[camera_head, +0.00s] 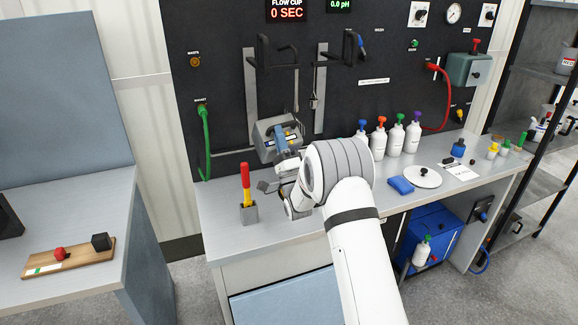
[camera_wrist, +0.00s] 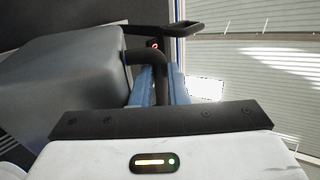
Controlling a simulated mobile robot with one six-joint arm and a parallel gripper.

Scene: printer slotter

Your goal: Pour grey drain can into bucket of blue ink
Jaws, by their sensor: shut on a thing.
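The grey drain can (camera_head: 268,133) is held up in front of the black wall panel, above the left part of the grey bench. It looks tilted. My gripper (camera_head: 282,140) is shut on it. In the wrist view my gripper's blue fingers (camera_wrist: 160,88) close around the can's black handle (camera_wrist: 147,58), and the can's grey body (camera_wrist: 68,85) fills the left side. No bucket of blue ink can be made out in either view. The inside of the can is hidden.
A red and yellow tool (camera_head: 246,182) stands in a small holder on the bench. A green hose (camera_head: 206,140) hangs at the left. Black wall hooks (camera_head: 275,62) are above the can.

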